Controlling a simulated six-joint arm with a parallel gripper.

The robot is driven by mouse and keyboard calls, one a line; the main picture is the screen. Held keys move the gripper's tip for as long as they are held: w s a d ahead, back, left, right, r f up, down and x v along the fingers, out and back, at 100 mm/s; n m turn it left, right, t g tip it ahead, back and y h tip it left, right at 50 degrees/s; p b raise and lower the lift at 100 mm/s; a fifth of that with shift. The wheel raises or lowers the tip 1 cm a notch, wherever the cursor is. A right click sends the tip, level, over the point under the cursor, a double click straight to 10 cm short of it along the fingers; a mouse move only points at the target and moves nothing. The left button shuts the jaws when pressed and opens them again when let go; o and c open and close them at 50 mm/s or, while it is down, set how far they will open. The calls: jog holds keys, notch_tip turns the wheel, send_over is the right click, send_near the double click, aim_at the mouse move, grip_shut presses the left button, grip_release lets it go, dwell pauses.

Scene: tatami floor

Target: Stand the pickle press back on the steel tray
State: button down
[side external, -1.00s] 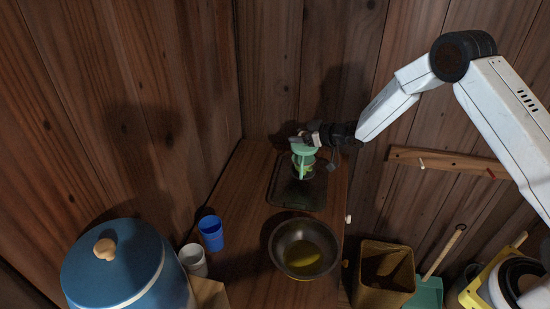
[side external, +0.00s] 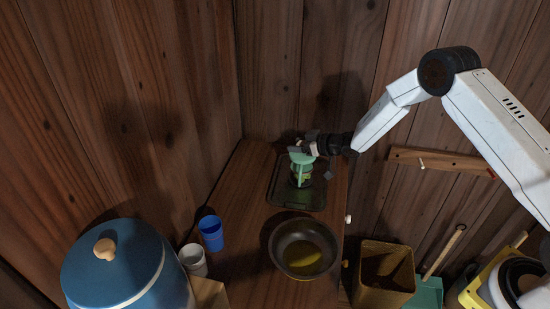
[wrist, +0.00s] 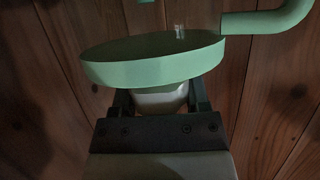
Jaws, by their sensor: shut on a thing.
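The pickle press (side external: 301,171) has a mint-green lid and handle and a clear body with green inside. It looks roughly upright over the dark steel tray (side external: 312,200) on the wooden counter; I cannot tell if its base touches the tray. My gripper (side external: 308,147) reaches in from the right and is shut on the press. In the wrist view, the wide green lid (wrist: 150,60) fills the space above my gripper (wrist: 161,100), and a pale part of the press shows between the fingers. The rest of the body is hidden there.
A dark pan (side external: 281,241) with yellowish liquid stands in front of the tray. A blue cup (side external: 211,233), a white cup (side external: 193,262) and a large blue lidded pot (side external: 120,270) are at the left. Wooden walls rise close behind. A bin (side external: 384,276) stands right of the counter.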

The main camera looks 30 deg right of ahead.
jog(key=shift+c, duration=0.4)
grip_release()
jog(key=shift+f, duration=0.15)
jog(key=shift+v, duration=0.75)
jog(key=v, duration=1)
jog(key=shift+s+d+r, duration=0.2)
jog(key=shift+s, duration=0.05)
